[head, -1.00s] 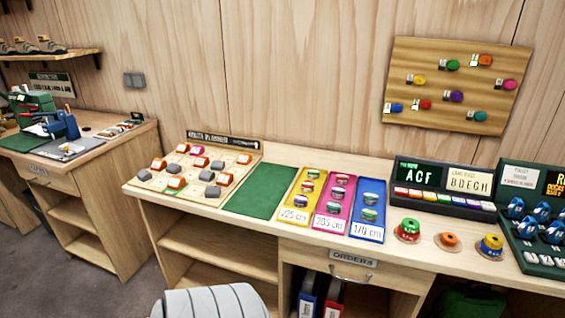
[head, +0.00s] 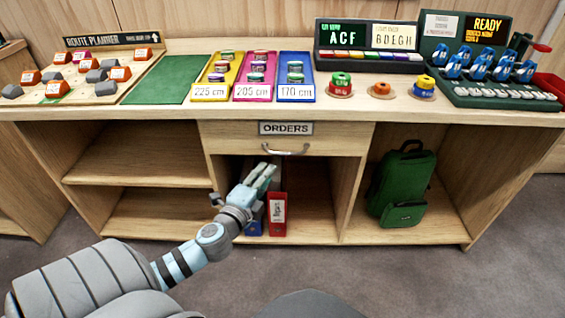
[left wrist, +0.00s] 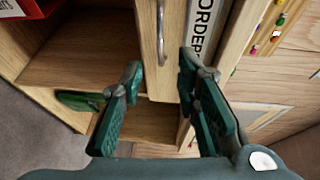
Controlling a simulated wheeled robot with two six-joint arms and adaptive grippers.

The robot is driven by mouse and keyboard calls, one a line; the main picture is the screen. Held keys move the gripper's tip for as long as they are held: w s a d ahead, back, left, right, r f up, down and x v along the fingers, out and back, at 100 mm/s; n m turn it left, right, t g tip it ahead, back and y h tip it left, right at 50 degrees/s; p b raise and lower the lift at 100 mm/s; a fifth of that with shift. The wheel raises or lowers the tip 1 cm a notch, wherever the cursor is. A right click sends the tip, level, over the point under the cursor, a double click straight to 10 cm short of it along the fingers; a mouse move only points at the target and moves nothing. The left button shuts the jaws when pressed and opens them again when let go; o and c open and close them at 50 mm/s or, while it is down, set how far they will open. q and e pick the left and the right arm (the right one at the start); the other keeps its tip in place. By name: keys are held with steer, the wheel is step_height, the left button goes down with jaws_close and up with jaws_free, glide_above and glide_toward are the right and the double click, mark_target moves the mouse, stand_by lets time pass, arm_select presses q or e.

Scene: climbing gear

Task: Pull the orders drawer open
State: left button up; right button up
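The orders drawer (head: 230,138) sits under the middle of the counter, and its front looks flush with the frame. Its ORDERS label (head: 286,128) is above a curved metal handle (head: 285,152). My left gripper (head: 265,169) is just below and to the left of the handle in the head view. In the left wrist view the fingers of my left gripper (left wrist: 160,72) are spread, with nothing between them. The handle (left wrist: 160,36) shows beyond the gap between the fingertips, apart from them, with the label (left wrist: 204,30) beside it. My right gripper is not in view.
Below the drawer stand a red binder (head: 278,215) and a blue binder (head: 254,222), partly behind my left gripper. A green backpack (head: 402,188) sits in the right bay. Trays and gear fill the counter (head: 420,112). The floor in front is clear.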

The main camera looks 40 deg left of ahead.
mark_target(283, 154)
arm_select(q)
steer(key=b+x, duration=0.1)
steer(key=x, duration=1.1)
steer(key=shift+w, duration=0.25)
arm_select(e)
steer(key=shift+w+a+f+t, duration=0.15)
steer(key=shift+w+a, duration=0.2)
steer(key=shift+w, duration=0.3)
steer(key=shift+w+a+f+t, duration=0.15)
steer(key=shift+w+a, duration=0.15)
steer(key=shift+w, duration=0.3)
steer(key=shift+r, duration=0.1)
arm_select(q)
jaws_close()
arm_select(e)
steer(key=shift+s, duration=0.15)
